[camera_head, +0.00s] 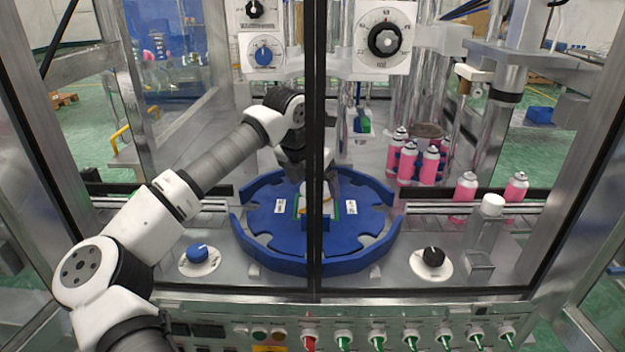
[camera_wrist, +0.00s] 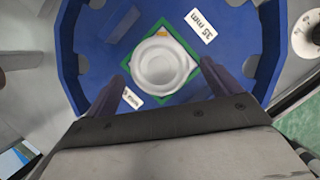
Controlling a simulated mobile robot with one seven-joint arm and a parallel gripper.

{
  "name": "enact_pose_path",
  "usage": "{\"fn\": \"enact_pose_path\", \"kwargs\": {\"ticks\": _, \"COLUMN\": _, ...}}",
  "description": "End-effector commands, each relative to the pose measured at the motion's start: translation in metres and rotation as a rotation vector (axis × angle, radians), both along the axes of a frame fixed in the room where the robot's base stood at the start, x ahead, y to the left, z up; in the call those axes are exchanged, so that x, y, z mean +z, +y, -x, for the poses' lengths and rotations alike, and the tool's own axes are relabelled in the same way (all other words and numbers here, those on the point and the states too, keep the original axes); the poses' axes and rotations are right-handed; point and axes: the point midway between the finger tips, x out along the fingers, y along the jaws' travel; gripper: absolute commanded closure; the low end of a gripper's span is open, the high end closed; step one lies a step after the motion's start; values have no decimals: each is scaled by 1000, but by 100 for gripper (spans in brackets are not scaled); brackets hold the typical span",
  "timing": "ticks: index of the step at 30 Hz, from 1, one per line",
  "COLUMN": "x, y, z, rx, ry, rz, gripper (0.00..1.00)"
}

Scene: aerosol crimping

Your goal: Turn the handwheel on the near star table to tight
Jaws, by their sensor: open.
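The near star table (camera_head: 275,225) is a blue notched disc inside a blue rim, in the middle of the head view; it also fills much of the wrist view (camera_wrist: 105,55). The handwheel (camera_wrist: 160,64) is a round white-grey knob on a green and yellow square at its centre. In the head view a dark frame post partly hides the handwheel. My gripper (camera_head: 318,190) reaches down over the table's centre. In the wrist view my gripper (camera_wrist: 167,80) is open, with one dark finger on each side of the handwheel's near half. I cannot tell whether the fingers touch it.
A dark vertical post (camera_head: 316,120) stands in front of the table. A blue knob (camera_head: 197,253) and a black knob (camera_head: 433,257) sit on the deck either side. Pink cans (camera_head: 430,165) stand at right. Several switches (camera_head: 410,338) line the front panel.

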Motion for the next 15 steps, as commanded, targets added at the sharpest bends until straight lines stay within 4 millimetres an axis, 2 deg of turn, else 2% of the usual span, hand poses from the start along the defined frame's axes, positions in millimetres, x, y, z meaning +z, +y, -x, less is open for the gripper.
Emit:
{"fn": "enact_pose_path", "kwargs": {"ticks": 8, "x": -2, "y": -1, "z": -1, "rx": 0, "ry": 0, "rz": 1, "gripper": 11}}
{"fn": "enact_pose_path", "kwargs": {"ticks": 15, "x": -2, "y": -1, "z": -1, "rx": -1, "ry": 0, "rz": 0, "gripper": 40}}
